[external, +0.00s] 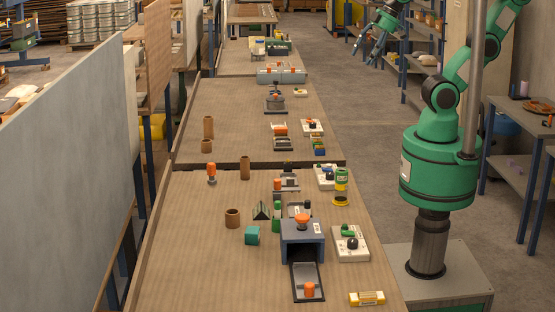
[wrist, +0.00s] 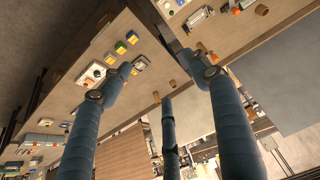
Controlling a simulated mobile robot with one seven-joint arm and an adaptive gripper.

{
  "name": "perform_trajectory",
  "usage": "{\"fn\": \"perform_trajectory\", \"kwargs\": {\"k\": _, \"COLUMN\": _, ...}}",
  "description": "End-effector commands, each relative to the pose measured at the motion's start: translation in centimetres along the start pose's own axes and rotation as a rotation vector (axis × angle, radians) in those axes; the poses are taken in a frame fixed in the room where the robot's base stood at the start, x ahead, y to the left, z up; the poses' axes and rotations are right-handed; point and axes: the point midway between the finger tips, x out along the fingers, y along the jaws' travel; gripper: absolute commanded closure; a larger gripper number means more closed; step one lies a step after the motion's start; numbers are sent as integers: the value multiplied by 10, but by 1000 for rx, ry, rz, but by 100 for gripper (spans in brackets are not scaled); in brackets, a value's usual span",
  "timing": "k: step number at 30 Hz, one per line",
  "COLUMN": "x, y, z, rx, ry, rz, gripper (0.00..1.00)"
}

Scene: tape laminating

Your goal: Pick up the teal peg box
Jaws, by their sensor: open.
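The teal peg box (external: 252,235) is a small teal block on the near part of the wooden bench in the external view, left of a blue-grey machine. I cannot make it out in the wrist view. My gripper (external: 365,52) hangs high at the top right of the external view, beyond the bench's right side and far from the box. Its blue-grey fingers also show in the wrist view (wrist: 158,65), spread apart with nothing between them.
The blue-grey laminating machine (external: 302,238) stands right of the box. A brown cup (external: 232,218) is behind-left, a dark ridged piece (external: 261,211) and a green cylinder (external: 277,217) close behind. The bench left and in front of the box is clear. Shelves (external: 425,50) stand near my gripper.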

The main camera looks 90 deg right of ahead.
Motion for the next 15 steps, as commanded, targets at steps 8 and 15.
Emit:
{"fn": "perform_trajectory", "kwargs": {"k": 8, "x": -4, "y": -14, "z": -59, "rx": -208, "ry": -35, "rz": -27, "gripper": 39}}
{"fn": "perform_trajectory", "kwargs": {"k": 15, "x": 1, "y": -34, "z": -117, "rx": -425, "ry": -62, "rz": -58, "gripper": 39}}
